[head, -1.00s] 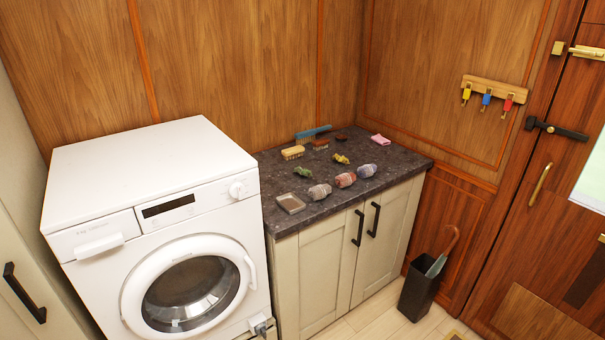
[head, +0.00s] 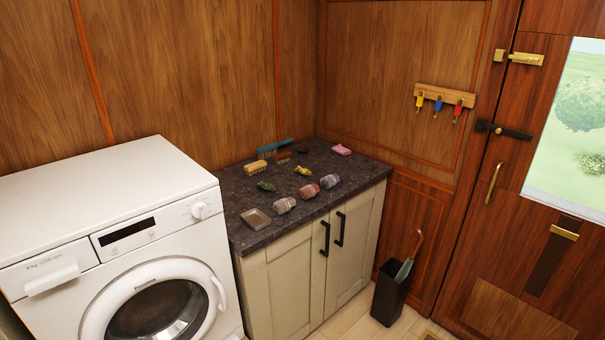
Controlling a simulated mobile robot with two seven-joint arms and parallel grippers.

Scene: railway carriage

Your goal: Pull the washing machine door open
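The white washing machine (head: 105,215) stands at the left of the head view. Its round door (head: 95,312) has a white ring and dark glass and looks shut. The lower part of the door is cut off by the picture's bottom edge. A white door handle (head: 219,293) sits on the right side of the ring. A dial (head: 199,210) and a dark display are on the panel above. Neither of my grippers shows in the head view.
A cabinet (head: 295,270) with a dark countertop (head: 237,200) stands right of the machine. Brushes, rolled socks and a small tray (head: 256,219) lie on it. A black umbrella bin (head: 388,295) stands on the floor. A wooden door (head: 500,240) with a window is at the right.

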